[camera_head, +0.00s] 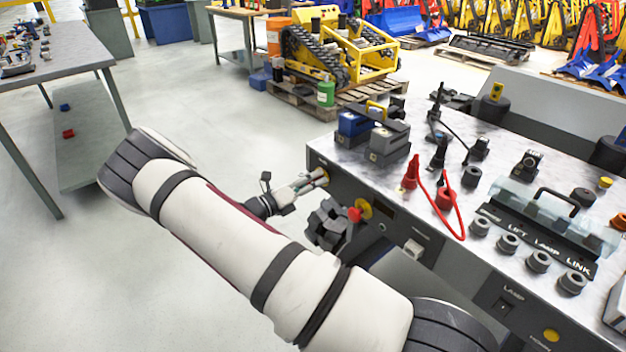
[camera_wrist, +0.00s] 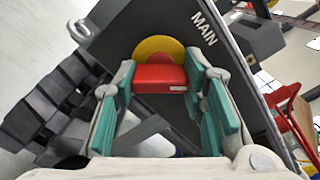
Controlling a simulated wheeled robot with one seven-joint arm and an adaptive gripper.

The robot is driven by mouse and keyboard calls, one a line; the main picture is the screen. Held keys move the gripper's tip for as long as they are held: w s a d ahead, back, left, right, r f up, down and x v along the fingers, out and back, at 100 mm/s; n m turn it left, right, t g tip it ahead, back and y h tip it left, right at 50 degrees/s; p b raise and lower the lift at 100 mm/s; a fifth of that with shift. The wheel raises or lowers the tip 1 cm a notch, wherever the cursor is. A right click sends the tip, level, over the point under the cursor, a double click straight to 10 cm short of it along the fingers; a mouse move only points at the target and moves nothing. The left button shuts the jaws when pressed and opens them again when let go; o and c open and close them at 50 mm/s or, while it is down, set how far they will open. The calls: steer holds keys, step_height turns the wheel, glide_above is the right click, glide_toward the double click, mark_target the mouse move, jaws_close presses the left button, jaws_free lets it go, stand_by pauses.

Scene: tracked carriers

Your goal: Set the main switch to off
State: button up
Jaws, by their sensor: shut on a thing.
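The main switch is a red handle (camera_wrist: 158,78) on a yellow round plate (camera_wrist: 160,48), beside white MAIN lettering on a dark panel. My gripper (camera_wrist: 162,95), with teal pads, is shut on the red handle in the wrist view, one finger on each side. The handle lies slantwise to the lettering. In the head view my gripper (camera_head: 318,178) is at the left end of the console's front, and it mostly hides the switch there.
A red knob on yellow (camera_head: 356,214) sits farther right on the console front. The console top (camera_head: 330,150) holds boxes, red leads and knobs. The floor at left is open.

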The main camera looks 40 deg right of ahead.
steer(key=n, duration=0.3)
steer(key=shift+n, duration=0.3)
steer(key=shift+n+p, duration=0.35)
steer(key=shift+n, duration=1.65)
steer(key=shift+w, duration=0.1)
steer(key=o, duration=1.2)
steer(key=shift+c, duration=0.2)
steer(key=a, duration=1.2)
steer(key=shift+s, duration=0.25)
